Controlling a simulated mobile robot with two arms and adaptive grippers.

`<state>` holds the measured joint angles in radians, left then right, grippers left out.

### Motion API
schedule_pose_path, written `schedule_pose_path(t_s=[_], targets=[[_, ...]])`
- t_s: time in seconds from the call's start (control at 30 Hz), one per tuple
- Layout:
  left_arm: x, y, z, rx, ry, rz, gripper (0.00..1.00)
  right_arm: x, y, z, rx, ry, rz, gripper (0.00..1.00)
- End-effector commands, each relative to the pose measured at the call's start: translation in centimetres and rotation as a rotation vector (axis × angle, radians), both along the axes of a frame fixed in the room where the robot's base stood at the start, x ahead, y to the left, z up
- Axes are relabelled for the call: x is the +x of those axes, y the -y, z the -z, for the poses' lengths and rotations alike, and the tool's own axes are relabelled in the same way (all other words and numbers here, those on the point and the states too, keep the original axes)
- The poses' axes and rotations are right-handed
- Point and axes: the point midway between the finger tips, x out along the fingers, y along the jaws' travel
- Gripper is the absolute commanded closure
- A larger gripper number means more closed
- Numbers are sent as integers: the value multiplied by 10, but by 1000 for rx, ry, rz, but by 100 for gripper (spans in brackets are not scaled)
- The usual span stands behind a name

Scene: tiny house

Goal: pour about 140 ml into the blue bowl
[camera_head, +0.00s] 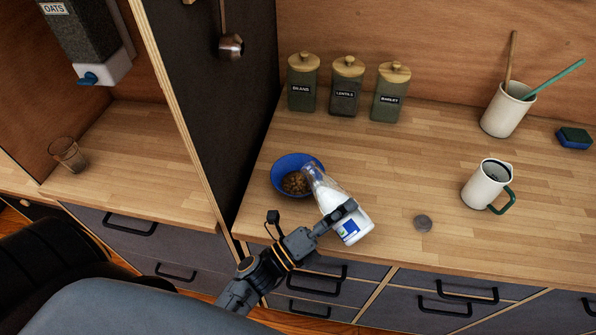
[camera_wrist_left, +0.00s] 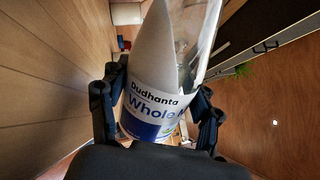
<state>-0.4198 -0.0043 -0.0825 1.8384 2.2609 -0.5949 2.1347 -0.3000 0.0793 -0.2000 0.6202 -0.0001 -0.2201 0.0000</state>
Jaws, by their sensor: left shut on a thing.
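The blue bowl (camera_head: 285,163) stands on the wooden counter, with brown cereal-like pieces (camera_head: 295,183) in it. My left gripper (camera_head: 338,216) is shut around a clear milk bottle (camera_head: 330,197) with a white and blue label. The bottle is tilted, its neck pointing up-left and its mouth over the bowl's right side. White milk fills much of the bottle; the neck looks mostly clear. I see no clear stream. In the left wrist view the bottle (camera_wrist_left: 155,100) sits between both fingers, its label reading "Dudhanta Whole", and the milk surface slants. My right gripper is not in view.
Labelled canisters (camera_head: 345,88) line the back; a utensil crock (camera_head: 505,112) and sponge (camera_head: 574,138) are at right. A dark panel (camera_head: 225,110) stands left of the bowl.

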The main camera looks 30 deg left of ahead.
Motion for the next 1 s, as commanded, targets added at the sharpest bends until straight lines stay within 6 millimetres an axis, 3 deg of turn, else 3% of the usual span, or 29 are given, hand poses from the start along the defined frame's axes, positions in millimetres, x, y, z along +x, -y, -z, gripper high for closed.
schedule_pose_path(t_s=[0.03, 1.0], targets=[[1, -1, -8, -14, 1, 1, 99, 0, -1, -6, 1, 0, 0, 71], [5, -9, -17, -150, -65, 2, 99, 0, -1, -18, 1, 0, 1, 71]])
